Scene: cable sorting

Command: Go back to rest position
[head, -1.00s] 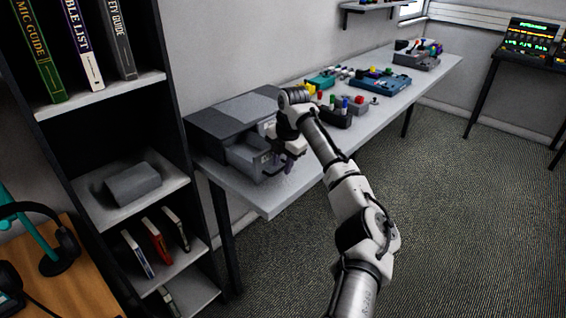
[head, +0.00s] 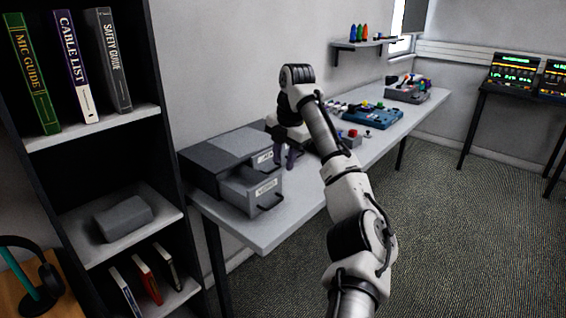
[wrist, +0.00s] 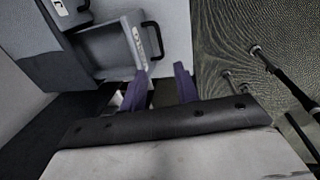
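One drawer (head: 250,190) of the unit is pulled out toward the table's front edge. It has a label and a dark handle, and the wrist view shows it at upper left (wrist: 112,45). My gripper is apart from the handle.
The grey table (head: 265,230) runs to the far right, holding a blue box (head: 372,117) and several colourful devices. A dark bookshelf (head: 165,150) with books stands at left. A small wall shelf (head: 365,45) hangs above the table. Open carpet (head: 430,230) lies at right.

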